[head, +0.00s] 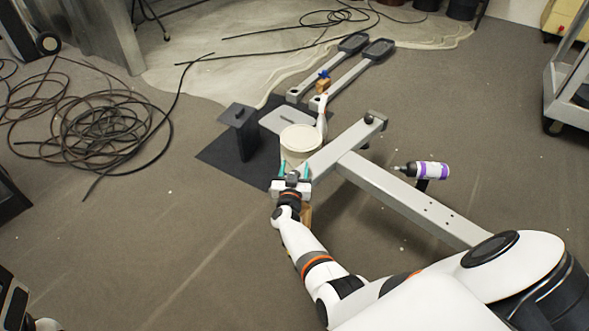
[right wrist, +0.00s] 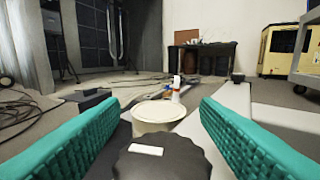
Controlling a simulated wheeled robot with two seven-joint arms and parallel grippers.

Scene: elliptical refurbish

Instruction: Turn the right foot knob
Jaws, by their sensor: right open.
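A grey T-shaped metal frame (head: 410,198) sits with its crossbar running diagonally in the head view. A black scalloped foot knob (right wrist: 165,160) with a pale mark shows large at the bottom of the right wrist view. It lies between the teal fingers of my right gripper (head: 294,170). The fingers are apart, one on each side of it; I cannot tell whether they touch it. Another black knob (head: 369,118) is at the crossbar's far end. My left gripper is not in view.
A cream tub (head: 300,142) stands just beyond the right gripper. Near it are a black bracket (head: 239,130) on a dark mat and two pedal arms (head: 350,65). Coiled cables (head: 95,125) lie at left; the floor between is clear.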

